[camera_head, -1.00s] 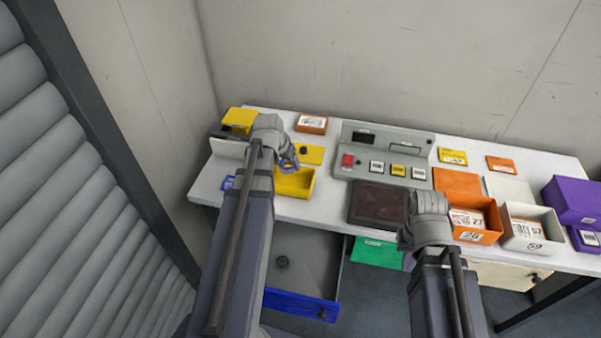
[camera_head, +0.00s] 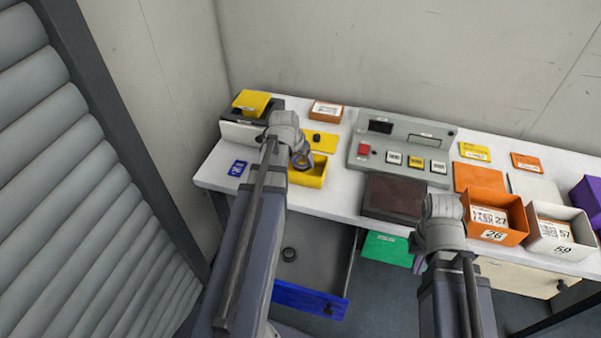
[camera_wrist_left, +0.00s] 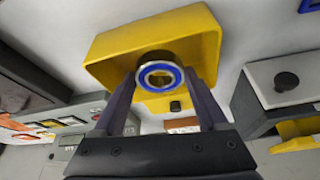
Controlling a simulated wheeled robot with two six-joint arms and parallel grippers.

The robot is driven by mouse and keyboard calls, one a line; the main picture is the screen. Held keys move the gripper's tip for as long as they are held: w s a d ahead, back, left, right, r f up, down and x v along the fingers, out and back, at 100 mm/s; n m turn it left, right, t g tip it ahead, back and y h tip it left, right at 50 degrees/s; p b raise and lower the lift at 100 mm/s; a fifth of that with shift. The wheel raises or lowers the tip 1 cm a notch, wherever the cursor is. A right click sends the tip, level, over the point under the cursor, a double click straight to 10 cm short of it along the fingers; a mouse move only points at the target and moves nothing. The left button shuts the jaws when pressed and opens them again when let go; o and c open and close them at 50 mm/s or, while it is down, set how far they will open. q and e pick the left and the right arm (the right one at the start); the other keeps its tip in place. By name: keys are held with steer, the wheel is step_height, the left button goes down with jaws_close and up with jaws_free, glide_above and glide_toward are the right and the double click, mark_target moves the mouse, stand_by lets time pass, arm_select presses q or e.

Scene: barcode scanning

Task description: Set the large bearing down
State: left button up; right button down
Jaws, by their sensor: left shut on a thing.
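The large bearing (camera_wrist_left: 160,77) is a metal ring with a blue band and a dark centre. My left gripper (camera_wrist_left: 161,85) is shut on it, one finger at each side, and holds it at the opening of the yellow box (camera_wrist_left: 120,45).
A blue card (camera_head: 237,168) lies left of the yellow box. The grey button console (camera_head: 405,145) stands to the right, with a dark red plate (camera_head: 393,195) in front. An open blue-fronted drawer (camera_head: 305,300) holds a small dark ring (camera_head: 289,254). An orange bin (camera_head: 495,215) stands further right.

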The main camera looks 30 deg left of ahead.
mark_target(299, 164)
arm_select(q)
step_height(299, 164, down, 4)
steer(key=b, duration=0.3)
steer(key=shift+r+b, duration=0.25)
steer(key=shift+b, duration=0.1)
steer(key=shift+f, duration=0.15)
steer(key=o, duration=1.6)
steer(key=shift+c, duration=0.2)
steer(key=shift+p+v, duration=0.7)
steer(key=shift+v, duration=0.15)
steer(key=p+v, duration=0.9)
steer(key=v, duration=0.1)
steer(key=shift+s+r+p, duration=0.15)
steer(key=shift+r+p, duration=0.2)
steer(key=shift+p, duration=0.05)
